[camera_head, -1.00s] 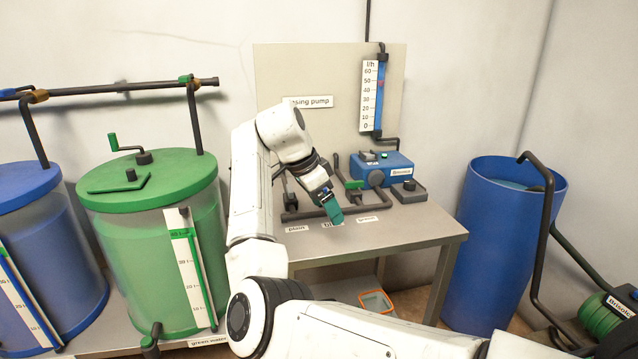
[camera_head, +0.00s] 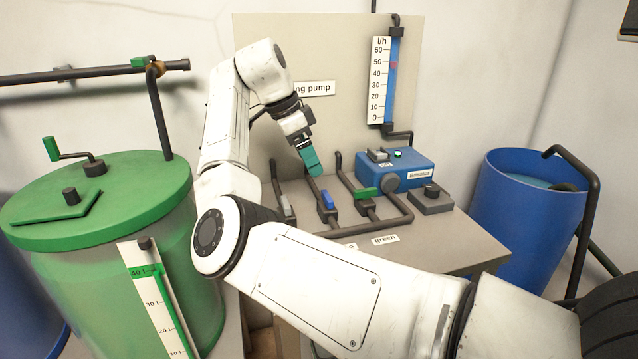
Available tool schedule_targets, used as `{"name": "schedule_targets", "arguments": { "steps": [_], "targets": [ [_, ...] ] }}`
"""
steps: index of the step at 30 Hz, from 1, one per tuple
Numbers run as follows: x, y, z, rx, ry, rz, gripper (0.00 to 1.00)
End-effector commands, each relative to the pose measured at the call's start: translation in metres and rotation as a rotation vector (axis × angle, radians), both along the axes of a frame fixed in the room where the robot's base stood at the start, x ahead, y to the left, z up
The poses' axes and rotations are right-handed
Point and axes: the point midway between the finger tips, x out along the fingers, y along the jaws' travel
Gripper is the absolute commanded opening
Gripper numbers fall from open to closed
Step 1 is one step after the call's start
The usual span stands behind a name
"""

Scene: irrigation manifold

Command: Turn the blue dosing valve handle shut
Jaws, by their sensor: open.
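The blue dosing valve handle (camera_head: 327,199) sits on the middle of three black pipe branches on the steel table. It appears to lie roughly along its pipe. My gripper (camera_head: 312,165) comes down from above, its teal fingers a little above and behind the blue handle in the picture. The fingers look apart from the handle, with nothing held between them. They overlap in this view, so the gap between them is hard to see.
A green handle (camera_head: 367,193) is close on the right and a grey handle (camera_head: 287,205) on the left. The back panel (camera_head: 340,120) rises behind. A green tank (camera_head: 110,215) is at the left.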

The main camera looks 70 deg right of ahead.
Motion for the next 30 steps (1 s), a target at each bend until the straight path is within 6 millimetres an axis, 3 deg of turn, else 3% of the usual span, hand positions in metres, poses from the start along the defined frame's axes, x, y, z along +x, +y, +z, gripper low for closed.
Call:
{"name": "schedule_targets", "arguments": {
  "steps": [5,21,30],
  "targets": [
    [-0.004,-0.003,-0.013,0.0,0.001,-0.003,0.89],
    [-0.029,-0.024,-0.09,0.001,0.0,0.0,0.89],
    [-0.032,-0.027,-0.1,0.001,-0.001,0.0,0.89]
  ]
}}
